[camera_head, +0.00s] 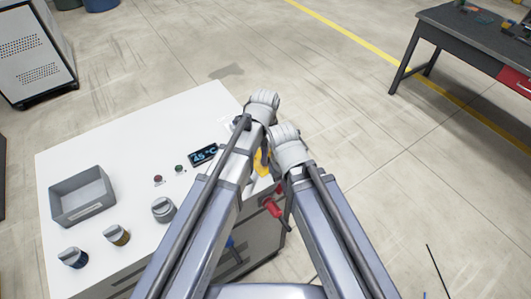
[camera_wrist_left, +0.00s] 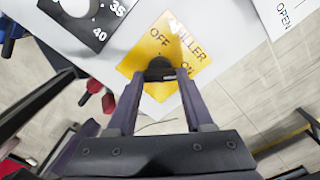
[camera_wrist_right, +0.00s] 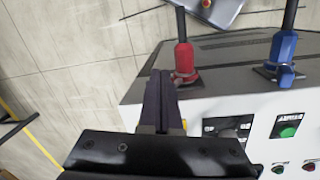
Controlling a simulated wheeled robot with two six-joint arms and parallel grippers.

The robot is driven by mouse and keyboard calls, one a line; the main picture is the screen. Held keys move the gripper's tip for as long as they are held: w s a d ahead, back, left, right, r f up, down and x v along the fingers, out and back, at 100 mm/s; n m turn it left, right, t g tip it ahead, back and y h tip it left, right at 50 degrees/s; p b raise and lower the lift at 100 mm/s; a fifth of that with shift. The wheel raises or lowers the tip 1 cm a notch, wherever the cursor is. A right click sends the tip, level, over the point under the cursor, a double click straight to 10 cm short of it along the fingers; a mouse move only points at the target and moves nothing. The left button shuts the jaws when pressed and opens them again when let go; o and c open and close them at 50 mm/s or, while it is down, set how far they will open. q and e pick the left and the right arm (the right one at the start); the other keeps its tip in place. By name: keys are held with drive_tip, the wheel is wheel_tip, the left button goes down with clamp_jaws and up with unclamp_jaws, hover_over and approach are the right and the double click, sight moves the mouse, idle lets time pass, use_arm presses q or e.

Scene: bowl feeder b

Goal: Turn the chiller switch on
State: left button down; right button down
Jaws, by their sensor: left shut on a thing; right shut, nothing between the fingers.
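The chiller switch is a small black knob (camera_wrist_left: 160,67) on a yellow plate (camera_wrist_left: 145,50) marked CHILLER, OFF and ON. In the left wrist view my left gripper (camera_wrist_left: 158,78) is shut on the knob, with a finger on each side. Which mark the knob points to cannot be told. In the head view the yellow plate (camera_head: 263,163) shows only partly between my arms. My right gripper (camera_wrist_right: 160,85) is shut and empty, in front of the machine and left of a red valve handle (camera_wrist_right: 184,58) in the right wrist view.
A blue valve handle (camera_wrist_right: 283,48) stands right of the red one. A workbench (camera_head: 460,45) stands far right.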

use_arm(q)
drive_tip(key=shift+m, duration=0.5)
drive_tip(key=shift+c, duration=1.4)
unclamp_jaws()
drive_tip(key=shift+r, duration=0.15)
wheel_tip(320, 180, up, 8)
drive_tip(key=p, duration=0.8)
drive_tip(key=shift+f, duration=0.2)
drive_tip(key=shift+f, duration=0.1)
drive_tip(key=shift+a, duration=0.1)
